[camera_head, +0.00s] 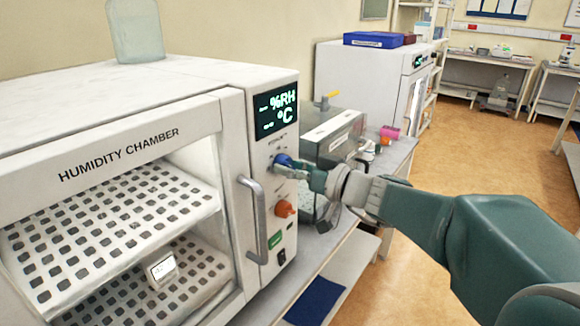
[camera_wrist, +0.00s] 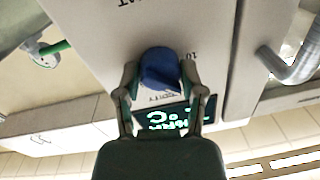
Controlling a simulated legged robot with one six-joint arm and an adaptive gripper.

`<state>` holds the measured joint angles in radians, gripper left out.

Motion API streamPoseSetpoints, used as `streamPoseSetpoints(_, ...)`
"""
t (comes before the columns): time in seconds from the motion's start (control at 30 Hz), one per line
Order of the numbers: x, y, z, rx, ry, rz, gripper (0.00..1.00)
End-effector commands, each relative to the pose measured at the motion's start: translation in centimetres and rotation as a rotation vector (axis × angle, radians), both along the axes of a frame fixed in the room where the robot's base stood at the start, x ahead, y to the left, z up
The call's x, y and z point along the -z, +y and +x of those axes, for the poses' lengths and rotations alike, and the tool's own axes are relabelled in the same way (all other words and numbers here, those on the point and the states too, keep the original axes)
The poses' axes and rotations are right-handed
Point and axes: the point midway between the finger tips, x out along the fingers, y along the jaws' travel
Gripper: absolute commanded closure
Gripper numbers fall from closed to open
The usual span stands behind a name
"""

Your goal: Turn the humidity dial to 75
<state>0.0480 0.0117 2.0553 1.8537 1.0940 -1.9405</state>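The humidity chamber (camera_head: 142,78) is a white cabinet at the left of the head view. Its front panel has a dark display (camera_head: 275,110) with green %RH and °C lines, whose values I cannot read. Below the display is the blue humidity dial (camera_head: 283,160), partly hidden by my gripper (camera_head: 294,166). In the wrist view the blue dial (camera_wrist: 160,69) sits between the two fingertips of my gripper (camera_wrist: 160,72), which appear closed against its sides. The dial's pointer and most of its scale are hidden or too small to read.
An orange knob (camera_head: 284,209) lies below the blue dial, with a green switch (camera_head: 275,241) lower down. The door handle (camera_head: 254,220) stands out to the left of the panel. The floor at right is clear.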

Motion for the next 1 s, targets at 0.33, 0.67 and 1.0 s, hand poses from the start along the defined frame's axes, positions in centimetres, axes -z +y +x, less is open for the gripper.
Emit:
streamPoseSetpoints(0.33, -0.02, -0.06, 0.07, 0.003, 0.028, 0.022, 0.96)
streamPoseSetpoints(0.67, 0.00, -0.07, 0.07, 0.004, 0.189, 0.149, 0.96)
streamPoseSetpoints(1.0, 0.02, -0.08, 0.08, 0.004, 0.442, 0.348, 0.96)
